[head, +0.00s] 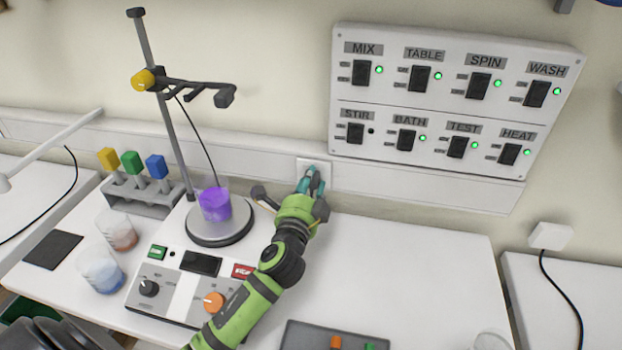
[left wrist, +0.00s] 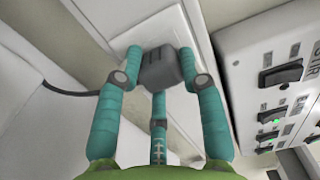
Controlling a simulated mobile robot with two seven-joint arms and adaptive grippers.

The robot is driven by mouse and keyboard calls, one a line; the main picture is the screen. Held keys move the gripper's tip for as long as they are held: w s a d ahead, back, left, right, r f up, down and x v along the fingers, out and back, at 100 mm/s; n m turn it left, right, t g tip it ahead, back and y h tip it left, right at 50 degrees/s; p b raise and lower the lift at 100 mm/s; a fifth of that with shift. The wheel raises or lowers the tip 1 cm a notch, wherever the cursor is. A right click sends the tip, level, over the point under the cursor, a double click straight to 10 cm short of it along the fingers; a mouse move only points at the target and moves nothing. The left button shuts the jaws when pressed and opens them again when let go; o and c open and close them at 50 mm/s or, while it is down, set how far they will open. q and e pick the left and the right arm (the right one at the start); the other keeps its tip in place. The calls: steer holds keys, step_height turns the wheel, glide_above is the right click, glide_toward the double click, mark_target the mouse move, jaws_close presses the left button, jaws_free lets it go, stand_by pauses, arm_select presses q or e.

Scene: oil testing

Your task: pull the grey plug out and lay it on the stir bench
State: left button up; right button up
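The grey plug (left wrist: 161,70) sits against the white wall socket plate (left wrist: 150,28) in the left wrist view. Its dark cord (left wrist: 70,92) runs off to the left. My left gripper (left wrist: 162,62) has its teal fingertips against both sides of the plug, with a third finger below it. In the head view my left gripper (head: 312,181) reaches the socket plate (head: 325,168) on the back wall and hides the plug. The stir bench (head: 400,265) is the white table below it. My right gripper is not in view.
A stirrer (head: 180,285) with a beaker of purple liquid (head: 215,206) stands left of my arm, beside a clamp stand (head: 165,110). A switch panel (head: 450,105) hangs right of the socket; its STIR light is dark. The bench's right middle is clear.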

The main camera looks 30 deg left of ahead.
arm_select(q)
steer(key=shift+s, duration=0.1)
jaws_close()
steer(key=shift+p+v, duration=0.3)
steer(key=shift+v, duration=2.6)
